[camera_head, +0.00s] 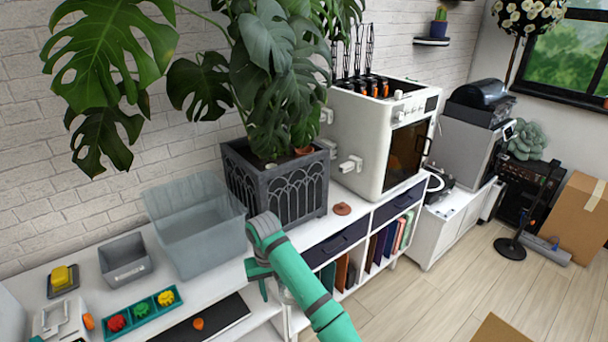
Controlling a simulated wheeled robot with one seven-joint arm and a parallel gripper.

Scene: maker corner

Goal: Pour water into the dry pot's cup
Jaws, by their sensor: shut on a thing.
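A dark grey planter (290,198) with an arched pattern stands on the white cabinet and holds a big leafy plant (265,60). A small terracotta-coloured piece (304,151) shows at the planter's right inner edge; I cannot tell whether it is a cup. A small brown object (342,208) lies on the cabinet to the right of the planter. My gripper (264,289) hangs in front of the planter and the clear bin, pointing down. It is shut on a pale thing (285,297), mostly hidden behind my arm. No water is visible.
A translucent bin (195,225) stands left of the planter. A grey box (125,262), a green tray (143,312) with coloured pieces and a dark mat (215,318) lie further left. A white 3D printer (375,140) stands to the right.

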